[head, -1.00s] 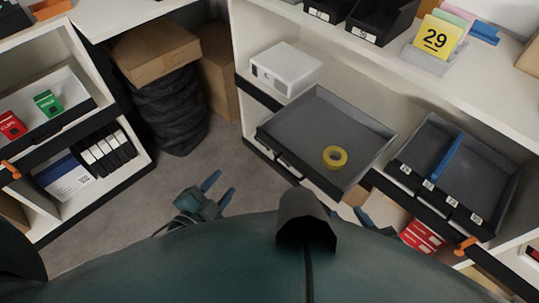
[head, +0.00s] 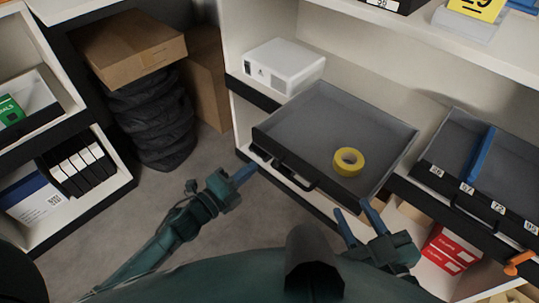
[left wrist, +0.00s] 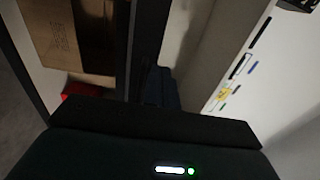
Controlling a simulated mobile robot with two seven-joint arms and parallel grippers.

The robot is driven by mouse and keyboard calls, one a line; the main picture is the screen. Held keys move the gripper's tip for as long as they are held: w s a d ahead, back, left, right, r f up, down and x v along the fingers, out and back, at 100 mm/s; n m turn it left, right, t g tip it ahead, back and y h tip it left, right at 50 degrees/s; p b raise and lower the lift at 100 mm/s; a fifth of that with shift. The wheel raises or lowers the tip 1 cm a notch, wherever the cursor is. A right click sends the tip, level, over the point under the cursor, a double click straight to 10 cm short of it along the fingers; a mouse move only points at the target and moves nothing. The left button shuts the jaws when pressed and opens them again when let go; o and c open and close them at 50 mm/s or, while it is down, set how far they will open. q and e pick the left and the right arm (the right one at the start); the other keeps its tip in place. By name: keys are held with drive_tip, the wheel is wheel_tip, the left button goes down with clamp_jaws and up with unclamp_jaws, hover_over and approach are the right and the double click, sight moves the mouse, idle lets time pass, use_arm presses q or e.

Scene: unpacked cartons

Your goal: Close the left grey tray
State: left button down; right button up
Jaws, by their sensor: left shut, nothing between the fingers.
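The left grey tray (head: 310,115) is a shallow grey drawer with a dark front and a bar handle (head: 290,172). It sticks out from the white shelf unit, with a roll of yellow tape (head: 348,161) lying in it. My left gripper (head: 252,170) is shut and empty, just in front of and below the tray's left front corner, left of the handle. Whether it touches the front I cannot tell. My right gripper (head: 356,220) is open and empty below the tray's right front corner. The left wrist view is dark and does not clearly show the tray.
A second grey tray (head: 505,165) with a blue divider and number labels sits to the right. A white box (head: 285,65) stands left of the tray. Red boxes (head: 448,250) lie on the lower shelf. A carton (head: 130,48) rests on black stacked bags (head: 150,115). Floor is clear at left.

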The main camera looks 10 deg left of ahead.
sight(278, 147)
use_arm(q)
drive_tip(key=b+x, duration=0.1)
drive_tip(key=x, duration=0.5)
drive_tip(key=shift+w+d, duration=0.55)
drive_tip(key=shift+w, duration=0.2)
use_arm(e)
drive_tip(key=shift+a+n+t+y, duration=0.35)
drive_tip(key=shift+n+t+y, duration=0.05)
drive_tip(key=shift+t, duration=0.2)
